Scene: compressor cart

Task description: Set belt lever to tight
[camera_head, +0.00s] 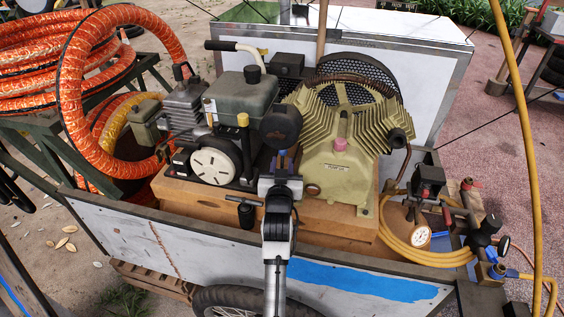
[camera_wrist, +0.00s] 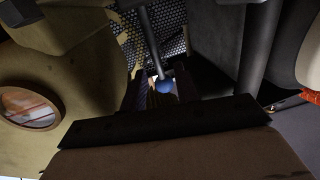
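The belt lever shows in the wrist view as a thin grey rod with a blue ball knob (camera_wrist: 164,87) at its near end. My gripper (camera_wrist: 160,92) has its dark fingers on either side of the knob, with light gaps visible beside the ball, so it looks open. Whether a finger touches the knob is too dark to tell. In the head view my gripper (camera_head: 281,163) reaches in between the engine (camera_head: 217,160) and the yellow-green compressor (camera_head: 338,165). The lever is not clearly visible there; my arm and the machinery hide most of that gap.
A perforated dark belt guard (camera_head: 372,75) stands behind the compressor. At right are a pressure gauge (camera_head: 420,237) and yellow hose (camera_head: 440,258). The cart's white side panel (camera_head: 130,232) runs along the front.

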